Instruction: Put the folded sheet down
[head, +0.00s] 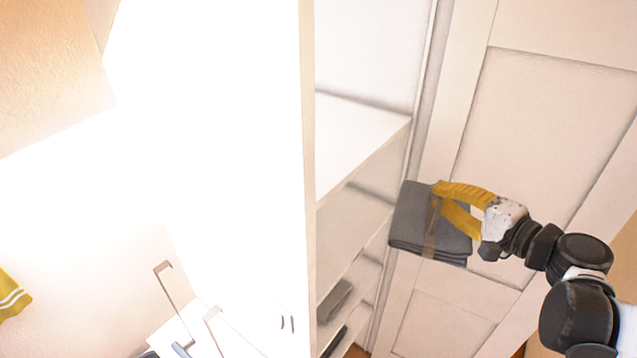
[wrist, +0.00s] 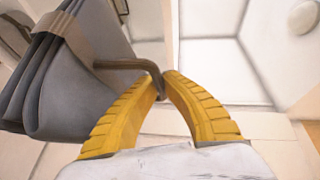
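The folded sheet (head: 418,218) is dark grey, in stacked layers with a brown band around it. In the head view it hangs beside the shelf fronts, slightly tilted. In the wrist view the sheet (wrist: 75,78) fills the upper left, and a thin brown loop runs from its band (wrist: 66,33) to my fingertips. My yellow-fingered gripper (head: 437,190) is right of the sheet. Its fingertips (wrist: 165,80) meet on the loop, so it is shut on the sheet's loop. In the head view the fingers hide part of the sheet.
An open cabinet with white shelves (head: 362,143) stands left of the sheet; its upper shelf looks bare. A dark folded item (head: 335,300) lies on a lower shelf. A panelled door (head: 545,130) is behind my gripper. The left side is overexposed.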

